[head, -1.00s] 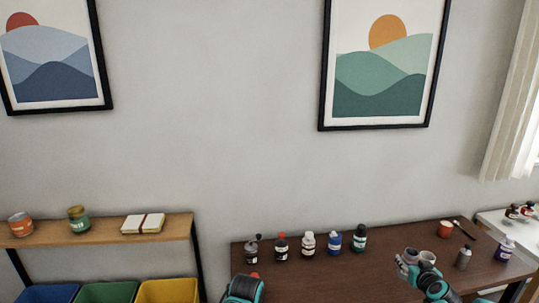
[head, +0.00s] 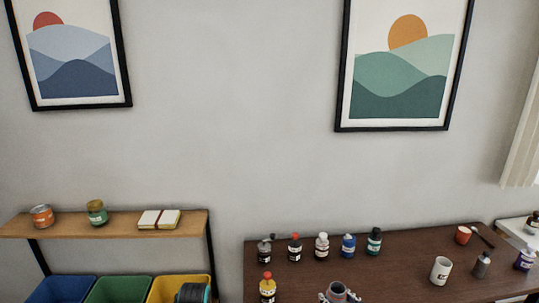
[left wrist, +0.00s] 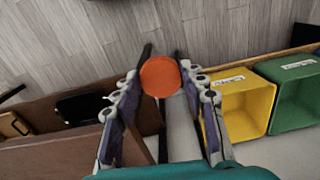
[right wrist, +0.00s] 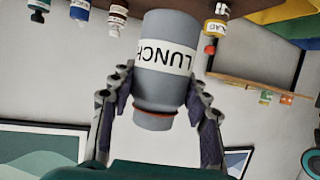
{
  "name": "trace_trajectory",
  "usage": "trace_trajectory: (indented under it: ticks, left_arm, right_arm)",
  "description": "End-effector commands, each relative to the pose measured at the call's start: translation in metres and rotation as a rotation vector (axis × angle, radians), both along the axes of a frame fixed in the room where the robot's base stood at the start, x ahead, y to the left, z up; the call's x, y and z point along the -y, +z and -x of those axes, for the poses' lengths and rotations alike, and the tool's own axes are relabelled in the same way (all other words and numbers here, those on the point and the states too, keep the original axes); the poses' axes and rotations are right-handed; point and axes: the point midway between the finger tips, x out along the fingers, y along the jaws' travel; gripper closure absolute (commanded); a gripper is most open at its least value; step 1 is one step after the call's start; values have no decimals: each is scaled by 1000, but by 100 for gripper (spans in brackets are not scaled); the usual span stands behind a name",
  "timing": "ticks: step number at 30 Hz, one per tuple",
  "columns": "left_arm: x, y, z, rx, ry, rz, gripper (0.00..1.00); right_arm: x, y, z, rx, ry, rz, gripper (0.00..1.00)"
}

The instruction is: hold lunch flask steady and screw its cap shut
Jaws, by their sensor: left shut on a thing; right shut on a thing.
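The grey lunch flask, labelled LUNCH, stands large in the right wrist view (right wrist: 163,75), where it appears upside down. My right gripper (right wrist: 160,95) is shut on it, one finger on each side. Its open top shows at the bottom edge of the head view (head: 337,288). The round orange cap (left wrist: 160,77) is between the fingers of my left gripper (left wrist: 162,65), which is shut on it. The cap is apart from the flask. In the head view only a teal part of my left arm shows, at the bottom edge; its gripper is hidden.
A yellow bottle with a red cap (head: 267,290) stands on the dark table (head: 400,290). Several small bottles line its back edge. Coloured bins (head: 118,290) sit below the shelf (head: 110,229).

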Motion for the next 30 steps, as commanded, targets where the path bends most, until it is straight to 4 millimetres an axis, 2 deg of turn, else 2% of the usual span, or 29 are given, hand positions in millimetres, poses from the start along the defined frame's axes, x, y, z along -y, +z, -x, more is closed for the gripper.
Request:
trace_trajectory:
  ticks: [3, 20, 26, 30]
  left_arm:
    - [-3, -1, 0, 0, -24, 0, 69]
    - [-3, -1, 0, 0, -27, 0, 69]
    - [-3, -1, 0, 0, -26, 0, 69]
    - [-3, -1, 0, 0, -26, 0, 69]
  right_arm:
    - [-5, 0, 4, 1, 10, 0, 100]
    - [-6, -1, 3, 0, 19, -1, 100]
    - [-24, -12, 0, 0, 141, -1, 100]
    - [-48, -26, -4, 0, 303, -3, 100]
